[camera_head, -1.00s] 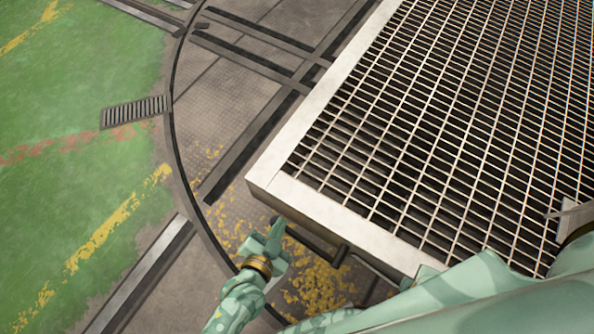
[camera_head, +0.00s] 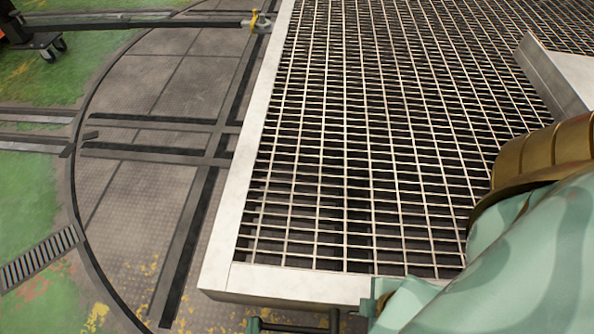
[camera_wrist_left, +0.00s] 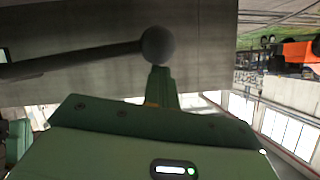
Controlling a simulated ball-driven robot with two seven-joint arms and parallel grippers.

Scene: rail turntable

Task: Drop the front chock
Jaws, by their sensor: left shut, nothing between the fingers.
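No chock can be made out in these views. In the left wrist view, a dark lever with a round ball knob (camera_wrist_left: 158,46) runs in from the left. My left gripper (camera_wrist_left: 163,84) is shut and empty, its fingertips right by the underside of the knob; I cannot tell whether they touch. In the head view only a small green tip of my left gripper (camera_head: 254,325) shows at the bottom edge, beside a dark rod (camera_head: 295,328) below the deck's front edge. My right gripper is out of view.
A raised grating deck with a pale metal frame (camera_head: 245,180) fills the middle and right. Dark rails (camera_head: 190,240) cross the round turntable floor (camera_head: 140,220) at left. A small yellow piece (camera_head: 253,20) sits at the far deck corner. A wheeled orange thing (camera_head: 15,25) stands far left.

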